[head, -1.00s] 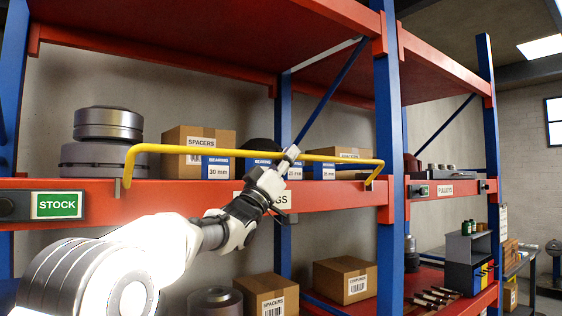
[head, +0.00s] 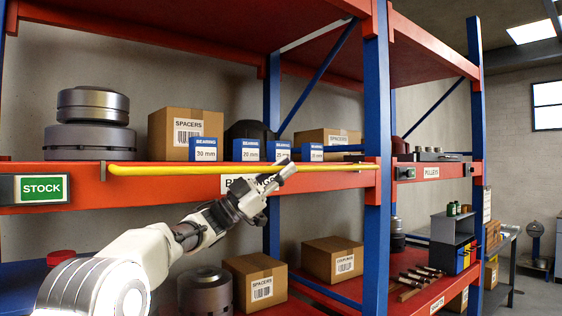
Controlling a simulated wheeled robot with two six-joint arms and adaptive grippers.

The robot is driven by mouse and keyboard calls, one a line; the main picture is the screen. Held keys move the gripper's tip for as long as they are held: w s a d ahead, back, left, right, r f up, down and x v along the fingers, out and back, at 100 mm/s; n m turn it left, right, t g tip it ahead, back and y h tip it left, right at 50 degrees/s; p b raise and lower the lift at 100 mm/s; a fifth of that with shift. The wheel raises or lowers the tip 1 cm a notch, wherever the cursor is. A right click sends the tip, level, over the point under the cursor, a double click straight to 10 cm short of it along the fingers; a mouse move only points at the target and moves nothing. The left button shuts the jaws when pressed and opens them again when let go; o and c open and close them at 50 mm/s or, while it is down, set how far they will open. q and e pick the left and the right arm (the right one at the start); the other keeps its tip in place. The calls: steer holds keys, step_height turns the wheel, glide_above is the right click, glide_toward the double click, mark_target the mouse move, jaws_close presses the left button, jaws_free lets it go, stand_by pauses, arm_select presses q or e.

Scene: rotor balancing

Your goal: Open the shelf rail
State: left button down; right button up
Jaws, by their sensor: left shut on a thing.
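The yellow shelf rail (head: 150,170) runs along the front of the red middle shelf beam (head: 120,193), level with the beam's upper part. My left gripper (head: 284,172) is shut on the rail, right of its middle. The gripper hides a short piece of the rail and part of the shelf's label. My right gripper is not in view.
On the shelf behind the rail stand blue bearing boxes (head: 203,149), a spacers carton (head: 165,130) and stacked metal discs (head: 90,138). A blue upright (head: 376,130) stands to the right. Cartons (head: 262,281) sit on the lower shelf.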

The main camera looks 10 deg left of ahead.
arm_select(q)
steer(key=shift+f, duration=0.3)
steer(key=c, duration=1.4)
jaws_free()
steer(key=shift+w, duration=0.1)
steer(key=shift+o, duration=1.3)
steer(key=shift+w, duration=0.1)
steer(key=shift+w+f, duration=0.1)
steer(key=shift+w, duration=0.05)
steer(key=v, duration=1.2)
steer(key=shift+d+f, duration=0.1)
